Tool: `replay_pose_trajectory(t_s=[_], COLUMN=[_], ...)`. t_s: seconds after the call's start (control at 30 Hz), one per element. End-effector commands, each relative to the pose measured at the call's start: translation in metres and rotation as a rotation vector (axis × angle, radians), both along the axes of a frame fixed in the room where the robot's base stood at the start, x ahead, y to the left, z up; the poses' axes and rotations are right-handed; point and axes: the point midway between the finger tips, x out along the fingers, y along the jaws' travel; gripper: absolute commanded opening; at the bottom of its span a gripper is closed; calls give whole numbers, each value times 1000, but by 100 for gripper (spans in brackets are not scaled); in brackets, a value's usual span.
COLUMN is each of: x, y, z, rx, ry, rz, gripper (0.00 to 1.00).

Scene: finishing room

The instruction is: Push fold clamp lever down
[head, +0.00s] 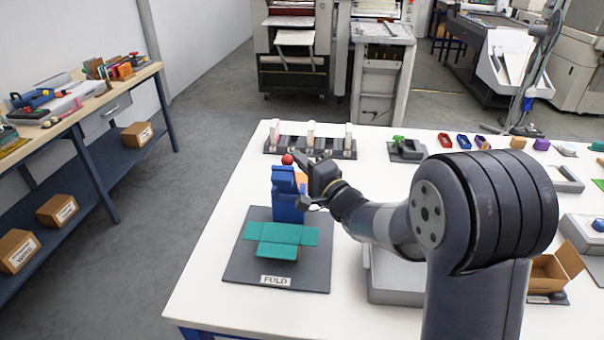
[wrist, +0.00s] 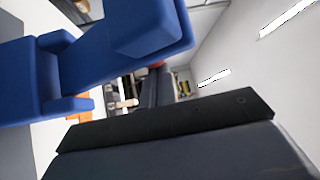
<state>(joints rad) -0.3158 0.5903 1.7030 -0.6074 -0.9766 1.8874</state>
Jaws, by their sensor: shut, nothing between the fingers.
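The fold clamp is a blue upright block (head: 288,196) with a red ball knob (head: 287,159) at its top. It stands at the back of a dark grey plate labelled FOLD (head: 238,262). A flat teal carton blank (head: 280,234) lies in front of it. My gripper (head: 301,157) is shut and empty, with its fingertips close beside the red knob; whether they touch it I cannot tell. In the wrist view the blue clamp (wrist: 100,55) fills the upper left, very near my dark fingers (wrist: 162,88), and only a sliver of red shows past them.
A dark rack with several upright pieces (head: 310,144) stands behind the clamp. A grey block (head: 392,288) lies right of the plate under my arm. Small coloured parts and an open brown carton (head: 553,272) are farther right. The white table (head: 215,235) is clear left of the plate.

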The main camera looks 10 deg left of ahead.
Motion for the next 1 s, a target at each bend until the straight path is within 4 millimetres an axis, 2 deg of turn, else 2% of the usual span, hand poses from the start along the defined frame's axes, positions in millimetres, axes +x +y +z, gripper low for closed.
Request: replay_pose_trajectory(t_s=[0.03,0.4,1.0], x=[-4,-27,-62], y=[0,-1,-3], z=[-10,-12,-25], rx=[2,16,15], ry=[-35,-288,-280], rz=[2,2,2], gripper=[0,0,0])
